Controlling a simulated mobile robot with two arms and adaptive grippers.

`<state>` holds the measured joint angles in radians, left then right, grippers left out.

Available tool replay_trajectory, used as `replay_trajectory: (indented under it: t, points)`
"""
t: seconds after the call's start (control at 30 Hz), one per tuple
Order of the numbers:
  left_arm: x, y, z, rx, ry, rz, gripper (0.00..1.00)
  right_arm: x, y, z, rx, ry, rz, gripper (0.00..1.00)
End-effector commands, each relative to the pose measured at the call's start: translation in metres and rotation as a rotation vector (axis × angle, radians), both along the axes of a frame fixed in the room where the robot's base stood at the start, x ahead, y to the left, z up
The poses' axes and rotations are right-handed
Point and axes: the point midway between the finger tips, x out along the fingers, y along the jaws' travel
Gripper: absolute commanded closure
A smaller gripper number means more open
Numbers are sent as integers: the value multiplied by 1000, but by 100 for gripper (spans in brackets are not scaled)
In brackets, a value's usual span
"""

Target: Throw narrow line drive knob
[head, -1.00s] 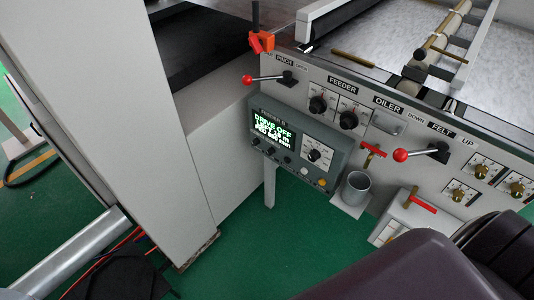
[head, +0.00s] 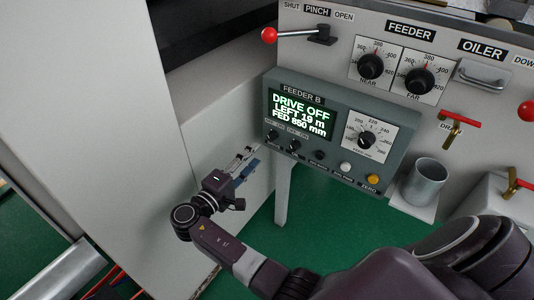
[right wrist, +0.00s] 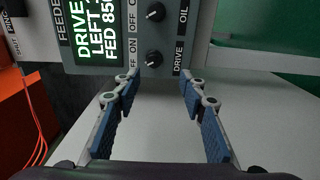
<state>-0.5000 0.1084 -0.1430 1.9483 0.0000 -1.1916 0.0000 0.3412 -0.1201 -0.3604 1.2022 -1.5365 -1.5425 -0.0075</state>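The feeder box (head: 330,105) has a screen (head: 302,113) reading DRIVE OFF, LEFT 19 m, FED 850 mm. The small black drive knob (head: 272,135) is at the left below the screen. In the right wrist view the drive knob (right wrist: 153,58) sits beside its DRIVE label, with ON and OFF marks; its exact pointer angle is unclear. My right gripper (head: 246,162) is below and left of the knob. In the right wrist view the gripper (right wrist: 159,84) is open and empty, its blue-padded fingers apart, the knob ahead between the tips. My left gripper is not in view.
A similar oil knob (head: 294,146) is close beside it. A large dial (head: 366,140), white button (head: 346,167) and amber button (head: 373,180) are further right. A red-balled pinch lever (head: 270,35) is above. A grey cup (head: 425,182) stands at the right.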

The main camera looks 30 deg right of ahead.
Motion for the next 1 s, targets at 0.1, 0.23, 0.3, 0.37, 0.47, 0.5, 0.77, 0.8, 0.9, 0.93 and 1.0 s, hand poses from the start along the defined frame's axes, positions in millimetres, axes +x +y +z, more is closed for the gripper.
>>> replay_trajectory:
  t: [0.1, 0.23, 0.3, 0.37, 0.47, 0.5, 0.77, 0.8, 0.9, 0.93, 1.0]
  points:
    - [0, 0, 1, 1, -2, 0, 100, 1, -5, 9, -17, -25, -16, 61]
    - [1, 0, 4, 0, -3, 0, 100, 7, -22, 11, -20, -26, -18, 61]
    - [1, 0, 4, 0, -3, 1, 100, 12, -33, 10, -18, -25, -18, 61]
    - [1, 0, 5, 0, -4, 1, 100, 16, -43, 10, -19, -25, -17, 61]
    - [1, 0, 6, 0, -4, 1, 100, 22, -55, 10, -17, -24, -16, 61]
    - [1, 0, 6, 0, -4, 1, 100, 24, -60, 10, -16, -24, -16, 61]
    - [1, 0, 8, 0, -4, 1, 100, 29, -72, 9, -16, -23, -15, 61]
    - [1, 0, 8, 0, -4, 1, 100, 29, -72, 9, -15, -22, -14, 61]
    - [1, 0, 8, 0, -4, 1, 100, 29, -72, 9, -15, -22, -14, 61]
    - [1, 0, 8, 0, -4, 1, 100, 29, -72, 9, -15, -22, -14, 61]
    - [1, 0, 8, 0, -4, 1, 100, 29, -72, 9, -15, -22, -14, 68]
